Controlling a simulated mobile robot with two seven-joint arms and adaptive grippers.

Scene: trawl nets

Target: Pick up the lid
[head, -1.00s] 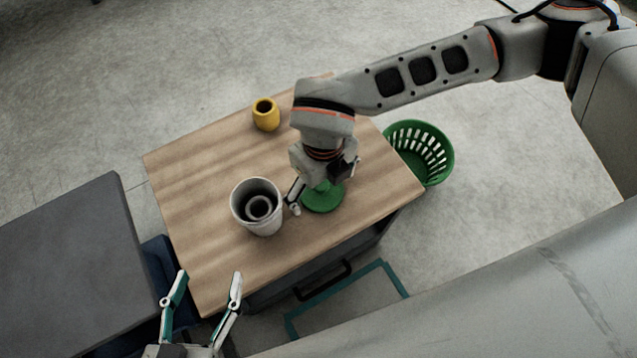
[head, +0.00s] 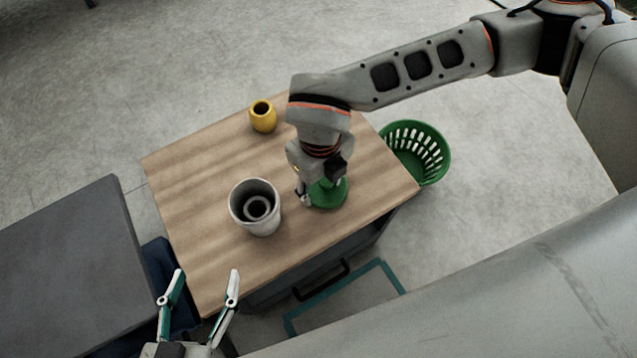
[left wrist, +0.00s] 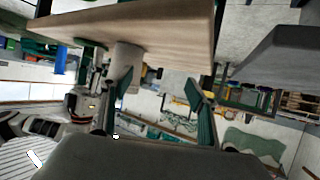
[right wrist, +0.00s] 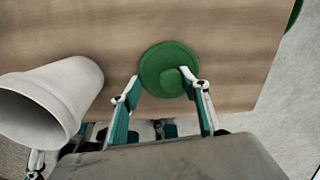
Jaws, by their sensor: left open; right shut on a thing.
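The green round lid (head: 330,196) with a knob lies on the wooden tabletop, partly hidden by my right gripper. The right wrist view shows the lid (right wrist: 160,66) as a disc between and below the fingers. My right gripper (head: 315,190) points down over it and is shut on the lid, at its knob; the exact contact is partly hidden. My left gripper (head: 206,275) is open and empty, in front of the table's near left edge, well apart from the lid.
A white pot (head: 262,220) with a grey round thing inside stands just left of the lid. A yellow jar (head: 263,116) stands near the back edge. A green basket (head: 436,165) is on the floor right of the table (head: 195,190). A dark grey surface (head: 70,260) lies at left.

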